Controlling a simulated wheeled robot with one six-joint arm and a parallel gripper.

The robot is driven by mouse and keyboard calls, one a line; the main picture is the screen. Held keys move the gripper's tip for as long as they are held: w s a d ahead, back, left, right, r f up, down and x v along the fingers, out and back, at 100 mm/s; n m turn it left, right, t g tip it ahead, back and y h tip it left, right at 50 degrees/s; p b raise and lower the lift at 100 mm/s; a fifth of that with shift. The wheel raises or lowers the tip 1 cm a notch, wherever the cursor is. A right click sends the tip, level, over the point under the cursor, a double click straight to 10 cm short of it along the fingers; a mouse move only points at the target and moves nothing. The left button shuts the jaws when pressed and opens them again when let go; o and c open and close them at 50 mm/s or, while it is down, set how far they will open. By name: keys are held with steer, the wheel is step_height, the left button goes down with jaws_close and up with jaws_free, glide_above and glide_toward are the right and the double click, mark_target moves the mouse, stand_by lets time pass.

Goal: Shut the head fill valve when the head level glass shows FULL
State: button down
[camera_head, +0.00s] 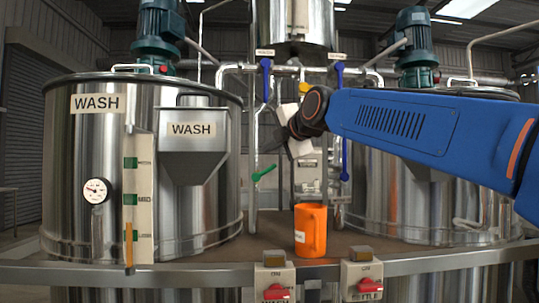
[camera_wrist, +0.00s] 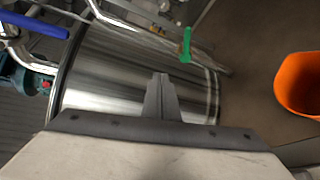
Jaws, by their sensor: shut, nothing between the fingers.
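The steel head tank (camera_head: 275,22) is at top centre, cut off by the frame. A pale strip (camera_head: 300,14) on its front may be the head level glass; its level cannot be read. Two blue valve handles, left (camera_head: 266,78) and right (camera_head: 339,75), hang below small labels. A yellow handle (camera_head: 303,88) sits between them. A green handle (camera_head: 263,173) is lower, also in the wrist view (camera_wrist: 187,45). I cannot tell which is the head fill valve. My gripper (camera_head: 290,130) is shut and empty, in front of the pipes; its fingers (camera_wrist: 160,80) show in the wrist view.
The WASH tank (camera_head: 75,150) stands left with a gauge, a level strip (camera_head: 140,200) and a WASH hopper (camera_head: 193,140). Another tank (camera_head: 400,200) stands right, partly behind my arm. An orange jug (camera_head: 311,230) stands on the deck behind the front rail with red switches (camera_head: 275,292).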

steer(key=a+r+m+t+y, duration=0.2)
steer(key=a+r+m+y, duration=0.15)
steer(key=a, duration=0.25)
steer(key=m+t+h, duration=0.3)
steer(key=m+h, duration=0.5)
steer(key=m, duration=0.7)
glide_above(267, 171)
steer(key=a, duration=0.2)
step_height(267, 171, down, 6)
steer(key=shift+s+d+f, duration=0.45)
steer(key=shift+d+f, duration=0.05)
steer(key=shift+f, duration=0.3)
steer(key=shift+s+d+f, duration=0.4)
steer(key=shift+d+f, duration=0.05)
steer(key=shift+f, duration=0.3)
